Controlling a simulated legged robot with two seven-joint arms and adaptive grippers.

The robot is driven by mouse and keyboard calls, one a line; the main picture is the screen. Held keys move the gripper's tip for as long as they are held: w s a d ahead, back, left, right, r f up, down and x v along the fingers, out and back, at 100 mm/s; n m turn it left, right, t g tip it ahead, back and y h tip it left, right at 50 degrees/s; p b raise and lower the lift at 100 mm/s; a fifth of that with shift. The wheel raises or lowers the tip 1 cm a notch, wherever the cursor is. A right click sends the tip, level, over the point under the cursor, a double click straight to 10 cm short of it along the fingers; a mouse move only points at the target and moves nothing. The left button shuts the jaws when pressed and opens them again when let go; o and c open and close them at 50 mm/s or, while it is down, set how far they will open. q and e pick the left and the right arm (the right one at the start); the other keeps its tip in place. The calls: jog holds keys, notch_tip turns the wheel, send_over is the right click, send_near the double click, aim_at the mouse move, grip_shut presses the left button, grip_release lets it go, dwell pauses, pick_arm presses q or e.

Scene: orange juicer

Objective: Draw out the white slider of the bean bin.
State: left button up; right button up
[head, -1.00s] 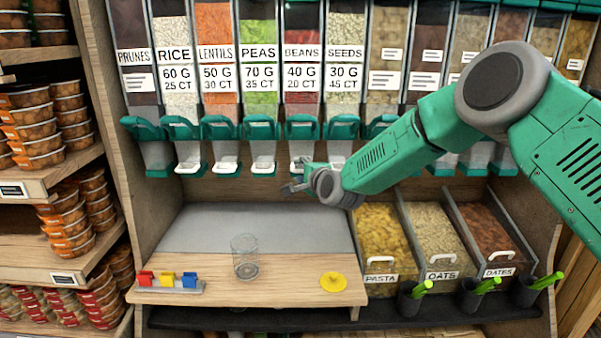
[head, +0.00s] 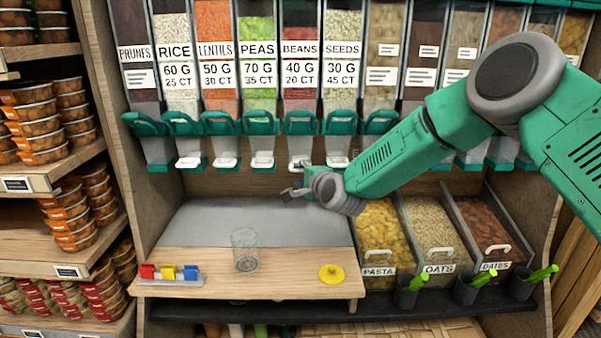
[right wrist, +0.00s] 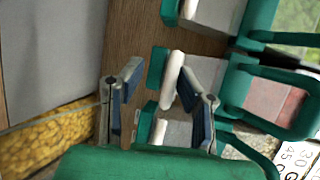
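The bean bin (head: 300,60), labelled BEANS, hangs in the row of dispensers, with reddish beans behind its label. Its white slider (head: 297,163) sticks out at the bottom of its green spout. My right gripper (head: 288,193) is just below and in front of that slider in the head view. In the right wrist view the right gripper (right wrist: 158,84) is open, its two blue-grey fingers apart. A white slider (right wrist: 173,80), apparently the bean bin's, shows between and beyond the fingertips. I cannot tell whether they touch. My left gripper is not in view.
Neighbouring peas (head: 262,60) and seeds (head: 343,60) bins stand close on either side. A pasta bin (head: 378,235) lies under my right arm.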

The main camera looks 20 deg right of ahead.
jog(key=shift+s+r, duration=0.1)
jog(key=shift+r, duration=0.15)
jog(key=v, duration=1.2)
jog(key=shift+d, duration=0.15)
jog(key=shift+f, duration=0.15)
